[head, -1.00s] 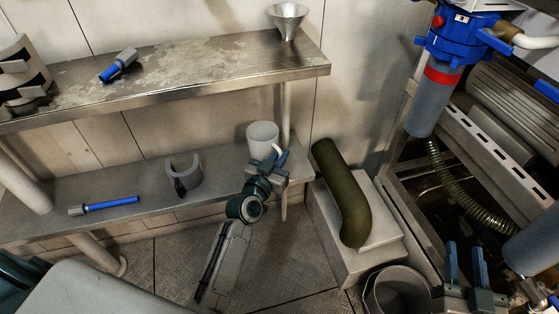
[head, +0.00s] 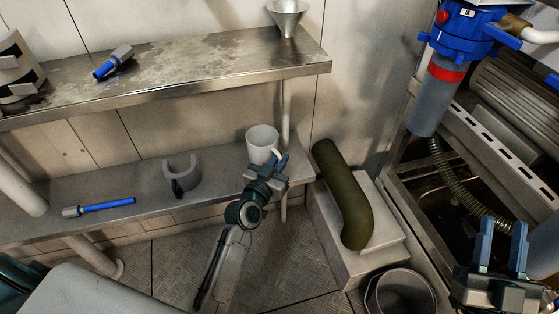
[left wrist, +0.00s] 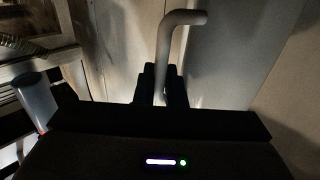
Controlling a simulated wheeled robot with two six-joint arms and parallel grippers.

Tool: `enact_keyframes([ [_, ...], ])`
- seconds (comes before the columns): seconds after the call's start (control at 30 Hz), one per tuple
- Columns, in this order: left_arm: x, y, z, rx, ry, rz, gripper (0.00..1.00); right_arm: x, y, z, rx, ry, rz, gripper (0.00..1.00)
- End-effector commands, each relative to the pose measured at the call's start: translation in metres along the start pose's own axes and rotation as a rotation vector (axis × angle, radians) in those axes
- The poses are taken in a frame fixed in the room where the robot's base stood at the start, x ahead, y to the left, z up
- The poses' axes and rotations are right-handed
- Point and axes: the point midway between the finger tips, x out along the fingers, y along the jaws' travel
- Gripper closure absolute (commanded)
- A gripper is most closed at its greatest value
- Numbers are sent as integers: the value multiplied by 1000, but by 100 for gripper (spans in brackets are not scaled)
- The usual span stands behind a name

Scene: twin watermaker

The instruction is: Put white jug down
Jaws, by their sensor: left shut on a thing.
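The white jug (head: 262,141) is upright at the right end of the lower shelf (head: 225,172). I cannot tell whether its base touches the shelf. My left gripper (head: 268,164) is shut on the jug's handle, at the jug's front right. In the left wrist view the handle (left wrist: 166,50) runs between the two dark fingers (left wrist: 161,88), with the jug's pale wall (left wrist: 228,60) behind it. My right gripper (head: 503,243) is at the lower right, with its two blue fingers apart and nothing between them.
A grey open ring (head: 183,177) and a blue-handled tool (head: 105,206) lie on the lower shelf to the left. The upper shelf (head: 200,75) holds a metal funnel (head: 288,17). A dark green bent pipe (head: 345,195) stands right of the jug. A bucket (head: 400,292) is below it.

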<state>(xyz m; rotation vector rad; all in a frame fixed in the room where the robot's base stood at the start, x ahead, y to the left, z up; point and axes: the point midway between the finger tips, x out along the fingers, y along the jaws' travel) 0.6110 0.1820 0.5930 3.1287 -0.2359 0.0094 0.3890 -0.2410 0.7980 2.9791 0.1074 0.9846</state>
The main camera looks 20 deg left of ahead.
Motion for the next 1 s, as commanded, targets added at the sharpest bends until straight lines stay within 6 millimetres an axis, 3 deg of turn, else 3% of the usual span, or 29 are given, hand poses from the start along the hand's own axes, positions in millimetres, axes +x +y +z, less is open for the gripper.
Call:
enact_keyframes([
  [0.17, 0, 0, 1, 0, 1, 0, 100, 0, 0, -5, -4, 31, -3, 64],
  [0.2, 0, 0, 1, 0, 0, 0, 84, 1, 0, -6, -5, 36, -3, 64],
  [0.3, 0, 0, 1, 0, 0, 0, 68, 1, 0, -6, -5, 36, -3, 64],
  [0.67, 0, 0, -1, 0, 0, 0, 68, 2, 0, -5, -2, 23, -2, 64],
  [0.77, -2, 0, -2, 0, -1, 0, 68, -2, 0, 8, 9, -55, 5, 64],
  [1.0, -56, 0, 1, -1, -3, 0, 68, 2, 0, -11, -8, 73, -3, 64],
])
